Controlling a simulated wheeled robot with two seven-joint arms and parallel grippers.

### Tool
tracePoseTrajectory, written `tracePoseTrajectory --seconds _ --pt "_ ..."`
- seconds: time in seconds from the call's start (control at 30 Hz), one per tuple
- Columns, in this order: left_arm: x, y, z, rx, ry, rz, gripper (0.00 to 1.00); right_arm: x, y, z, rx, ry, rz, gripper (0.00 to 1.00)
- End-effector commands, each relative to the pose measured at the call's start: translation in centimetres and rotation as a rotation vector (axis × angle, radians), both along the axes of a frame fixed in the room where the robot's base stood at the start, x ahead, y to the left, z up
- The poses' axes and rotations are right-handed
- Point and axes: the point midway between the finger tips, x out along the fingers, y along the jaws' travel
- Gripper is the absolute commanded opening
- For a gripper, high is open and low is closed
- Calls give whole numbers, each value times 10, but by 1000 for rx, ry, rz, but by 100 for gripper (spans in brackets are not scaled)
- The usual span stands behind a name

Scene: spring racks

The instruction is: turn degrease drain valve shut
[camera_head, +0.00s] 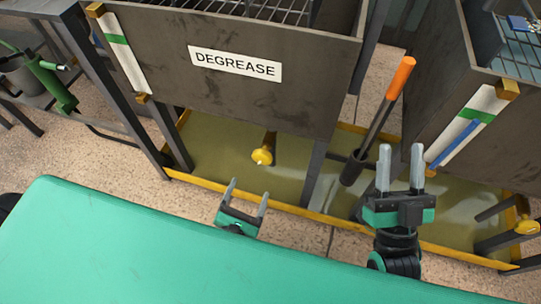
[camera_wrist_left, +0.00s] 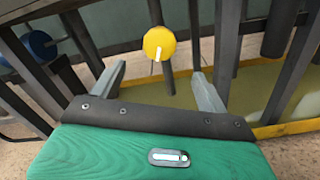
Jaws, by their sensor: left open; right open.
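The degrease tank (camera_head: 150,50) carries a white label (camera_head: 234,64) reading DEGREASE. Its yellow drain valve knob (camera_head: 262,156) hangs below the tank on a short pipe. In the left wrist view the round yellow knob (camera_wrist_left: 159,43) faces me, with a white mark running from its centre to its lower edge. My left gripper (camera_head: 249,193) is open and empty, in front of and below the knob in the head view. In the left wrist view its fingers (camera_wrist_left: 161,80) are spread either side of the knob's lower side, apart from it. My right gripper (camera_head: 400,160) is open and empty, at the right.
A yellow-edged drip tray (camera_head: 215,150) lies under the tanks. An orange-handled tool (camera_head: 400,78) stands between the tanks, behind my right gripper. A second yellow knob (camera_head: 526,226) is at far right. Dark frame legs (camera_head: 314,172) flank the degrease valve.

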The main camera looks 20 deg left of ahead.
Motion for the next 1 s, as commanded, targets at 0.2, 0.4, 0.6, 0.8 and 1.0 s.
tracePoseTrajectory --seconds 0.2,0.4,0.6,0.8,1.0 --pt "23 -1 3 -14 -6 5 77 -2 -1 5 6 -20 -1 44" --pt "65 -2 3 -12 -7 6 77 -4 -3 8 12 -43 -5 44" --pt "105 -4 2 -12 -5 3 77 -5 -4 11 16 -63 -8 44" --pt "129 -4 2 -9 -4 3 77 -7 -5 14 21 -84 -10 44" --pt "138 -5 2 -9 -2 1 77 -7 -5 15 23 -90 -11 44"
